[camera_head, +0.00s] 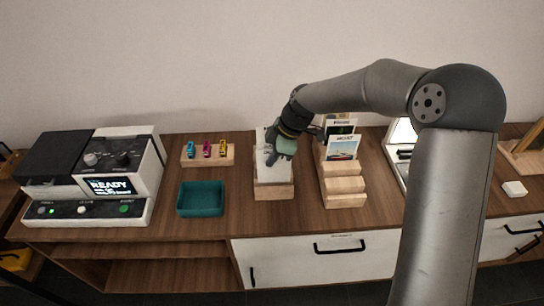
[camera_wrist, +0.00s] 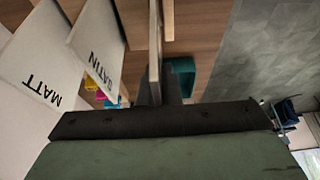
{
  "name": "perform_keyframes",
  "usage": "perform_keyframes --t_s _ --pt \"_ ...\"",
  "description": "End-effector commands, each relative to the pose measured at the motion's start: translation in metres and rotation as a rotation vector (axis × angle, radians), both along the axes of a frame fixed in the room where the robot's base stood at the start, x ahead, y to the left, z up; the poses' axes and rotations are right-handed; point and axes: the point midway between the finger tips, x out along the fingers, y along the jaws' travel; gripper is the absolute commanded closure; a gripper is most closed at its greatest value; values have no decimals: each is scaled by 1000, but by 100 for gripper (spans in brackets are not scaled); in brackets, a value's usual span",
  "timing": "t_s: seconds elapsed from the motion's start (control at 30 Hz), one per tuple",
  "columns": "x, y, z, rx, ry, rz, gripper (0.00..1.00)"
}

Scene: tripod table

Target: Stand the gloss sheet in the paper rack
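The wooden paper rack (camera_head: 274,192) stands mid-table, with white sheets upright in it. In the wrist view two of them read MATT (camera_wrist: 42,90) and SATIN (camera_wrist: 100,45). My gripper (camera_head: 278,158) is over this rack, pointing down. In the wrist view a thin pale sheet (camera_wrist: 155,45), seen edge-on, runs between my dark fingers (camera_wrist: 158,92), which appear shut on it; I take it for the gloss sheet, though its label is hidden. It stands roughly parallel to the other sheets, beside light wood of the rack. Whether its lower edge is seated in a slot cannot be told.
A stepped wooden card rack (camera_head: 343,190) stands close on the right. A teal tray (camera_head: 201,198) and a wooden block (camera_head: 208,155) with small coloured items are left, beyond them a READY machine (camera_head: 105,180). A white box (camera_head: 514,189) lies far right.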

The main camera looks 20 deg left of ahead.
Motion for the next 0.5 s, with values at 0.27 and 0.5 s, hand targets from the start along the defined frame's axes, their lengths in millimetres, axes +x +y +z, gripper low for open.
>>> perform_keyframes --t_s 0.27,0.5 --pt "0 0 -14 1 1 0 100" --pt "0 0 -26 1 1 0 100"
